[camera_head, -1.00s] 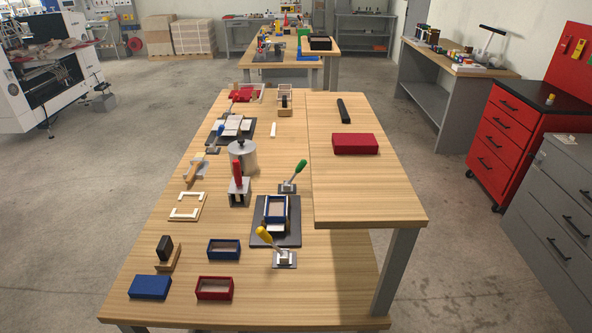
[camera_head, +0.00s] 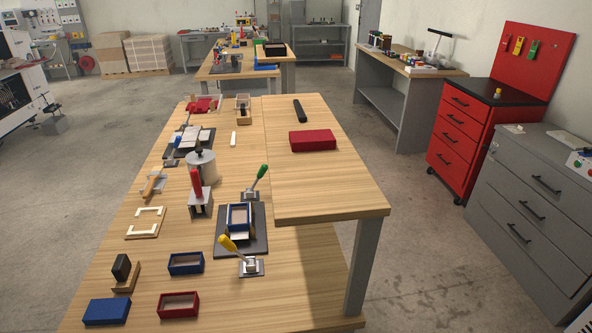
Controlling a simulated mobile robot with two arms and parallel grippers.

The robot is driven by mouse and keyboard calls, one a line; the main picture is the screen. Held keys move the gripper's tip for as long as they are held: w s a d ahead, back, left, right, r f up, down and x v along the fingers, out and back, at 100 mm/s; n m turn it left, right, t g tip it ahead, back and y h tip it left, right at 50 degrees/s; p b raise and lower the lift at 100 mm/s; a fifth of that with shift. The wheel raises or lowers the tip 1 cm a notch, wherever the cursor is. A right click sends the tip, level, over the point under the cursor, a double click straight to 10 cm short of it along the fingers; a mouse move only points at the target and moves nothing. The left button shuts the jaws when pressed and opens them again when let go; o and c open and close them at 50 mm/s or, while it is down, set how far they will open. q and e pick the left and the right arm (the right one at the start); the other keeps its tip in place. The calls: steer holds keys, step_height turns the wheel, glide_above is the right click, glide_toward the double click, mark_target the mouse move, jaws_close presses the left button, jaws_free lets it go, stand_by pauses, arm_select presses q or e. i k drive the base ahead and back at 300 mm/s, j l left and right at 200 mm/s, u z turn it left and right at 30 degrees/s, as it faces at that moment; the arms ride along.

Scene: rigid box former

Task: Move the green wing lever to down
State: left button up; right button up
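The green wing lever (camera_head: 261,174) stands on a small metal base on the wooden workbench. Its green-handled arm tilts up to the right. It is behind the dark plate (camera_head: 256,243) that carries a blue-framed box former (camera_head: 239,217). A yellow-handled lever (camera_head: 231,245) stands in front of the plate, its arm tilted up to the left. Neither of my grippers shows in this view.
A raised wooden shelf (camera_head: 330,185) stands close to the green lever's right, with a red box (camera_head: 312,140) on it. A red-handled clamp (camera_head: 198,192) and a metal pot (camera_head: 201,166) stand to the left. Blue (camera_head: 107,311) and red (camera_head: 178,304) boxes lie at the front.

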mark_target(264, 168)
steer(key=l+z, duration=0.2)
steer(key=l, duration=0.15)
steer(key=i+l+z, duration=0.2)
steer(key=l, duration=0.15)
steer(key=l+z, duration=0.2)
steer(key=l, duration=0.2)
steer(key=i+l+z, duration=0.15)
steer(key=l, duration=0.15)
steer(key=i+l+z, duration=0.1)
steer(key=i+l, duration=0.75)
steer(key=i, duration=0.15)
steer(key=i+j+u, duration=0.1)
steer(key=i+u, duration=0.6)
steer(key=i, duration=0.2)
steer(key=i+l+u, duration=0.15)
steer(key=i+u, duration=0.6)
steer(key=i+l+u, duration=0.15)
steer(key=i+u, duration=0.25)
steer(key=i+l+u, duration=0.3)
steer(key=u, duration=0.15)
steer(key=i, duration=0.1)
